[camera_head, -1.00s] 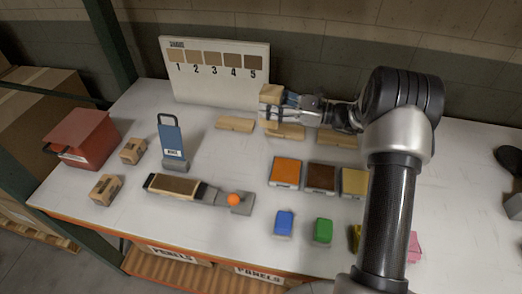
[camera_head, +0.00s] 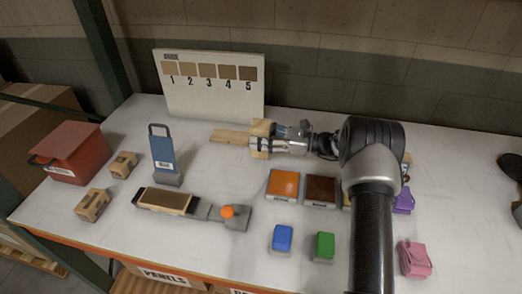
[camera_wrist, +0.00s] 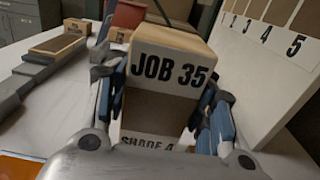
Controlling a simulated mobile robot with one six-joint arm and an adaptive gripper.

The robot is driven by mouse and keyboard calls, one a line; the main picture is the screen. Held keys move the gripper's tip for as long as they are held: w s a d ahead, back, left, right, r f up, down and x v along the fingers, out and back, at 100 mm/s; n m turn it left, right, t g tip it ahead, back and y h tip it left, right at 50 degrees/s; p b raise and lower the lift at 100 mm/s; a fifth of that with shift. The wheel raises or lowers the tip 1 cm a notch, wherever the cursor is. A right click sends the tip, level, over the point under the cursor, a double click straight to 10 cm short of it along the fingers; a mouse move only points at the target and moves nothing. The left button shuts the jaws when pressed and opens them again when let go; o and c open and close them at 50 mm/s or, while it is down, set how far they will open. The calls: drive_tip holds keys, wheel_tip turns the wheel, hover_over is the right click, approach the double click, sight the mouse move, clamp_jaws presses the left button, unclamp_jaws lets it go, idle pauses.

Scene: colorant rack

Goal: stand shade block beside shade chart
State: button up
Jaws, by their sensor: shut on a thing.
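The shade chart (camera_head: 185,103) is a white board with brown swatches numbered 1 to 5, standing at the back of the table; its right part shows in the wrist view (camera_wrist: 250,85). My gripper (camera_head: 262,143) is shut on the shade block (camera_head: 260,128), in front of the chart's lower right corner. In the wrist view the shade block (camera_wrist: 170,40) sits between the fingers, with "JOB 35" and "SHADE 4" legible on it. I cannot tell whether its bottom touches the table.
A wooden strip (camera_head: 230,136) lies just left of the block. Orange (camera_head: 283,184) and dark brown (camera_head: 320,189) panels lie in front of my arm. A blue upright tool (camera_head: 162,150), a sanding block (camera_head: 166,200) and a red box (camera_head: 75,152) stand left.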

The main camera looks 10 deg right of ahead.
drive_tip(key=shift+f+b, duration=0.65)
drive_tip(key=shift+f, duration=1.5)
drive_tip(key=shift+f, duration=0.2)
drive_tip(key=o, duration=1.2)
drive_tip(key=shift+r, duration=0.2)
